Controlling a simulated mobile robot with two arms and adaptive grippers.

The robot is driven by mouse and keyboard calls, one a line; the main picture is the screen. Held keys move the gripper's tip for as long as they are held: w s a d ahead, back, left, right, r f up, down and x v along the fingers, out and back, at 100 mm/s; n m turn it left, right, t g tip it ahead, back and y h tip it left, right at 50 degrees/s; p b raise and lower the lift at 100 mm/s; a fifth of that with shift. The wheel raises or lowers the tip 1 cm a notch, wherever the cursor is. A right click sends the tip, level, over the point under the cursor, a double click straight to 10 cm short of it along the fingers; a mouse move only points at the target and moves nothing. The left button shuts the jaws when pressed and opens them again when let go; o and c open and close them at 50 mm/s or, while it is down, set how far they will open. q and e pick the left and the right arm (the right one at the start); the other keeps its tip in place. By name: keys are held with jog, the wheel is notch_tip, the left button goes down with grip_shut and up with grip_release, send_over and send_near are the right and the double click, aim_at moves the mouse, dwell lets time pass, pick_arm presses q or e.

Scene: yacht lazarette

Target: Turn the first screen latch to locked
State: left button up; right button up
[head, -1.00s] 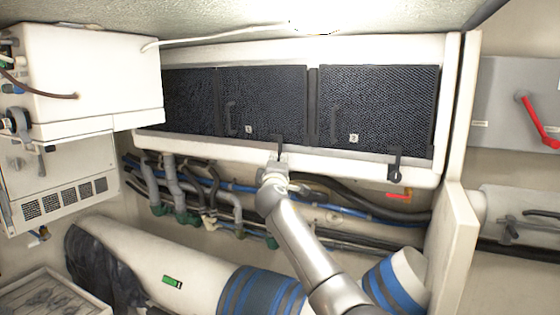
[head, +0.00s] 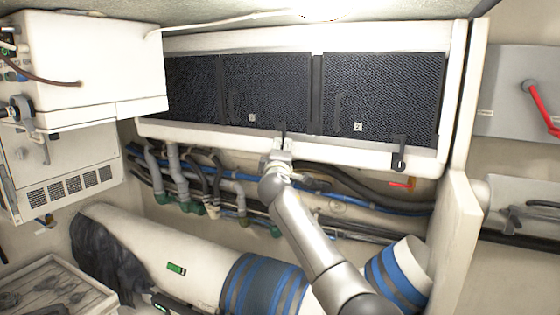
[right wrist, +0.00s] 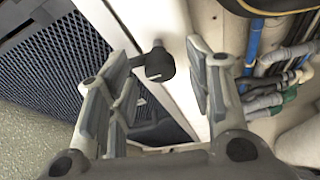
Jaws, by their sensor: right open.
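The screen marked 1 (head: 266,92) is a dark mesh panel in the white frame. Its latch (head: 283,131), a small black piece, sits at the panel's lower edge; its lower part is hidden by my gripper in the head view. My right gripper (head: 279,147) is right below it, reaching up from the front. In the right wrist view, the black latch knob (right wrist: 160,66) lies between the two spread fingers of my gripper, with visible gaps on both sides. I cannot tell the latch's exact angle. My left gripper is not in view.
The screen marked 2 (head: 381,98) is to the right, with its own black latch (head: 400,152) standing vertical. Hoses and pipes (head: 345,200) run under the frame. A white box (head: 85,65) juts out at left. A red handle (head: 540,105) is on the right wall.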

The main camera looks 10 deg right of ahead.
jog(key=v, duration=1.1)
jog(key=shift+s, duration=0.4)
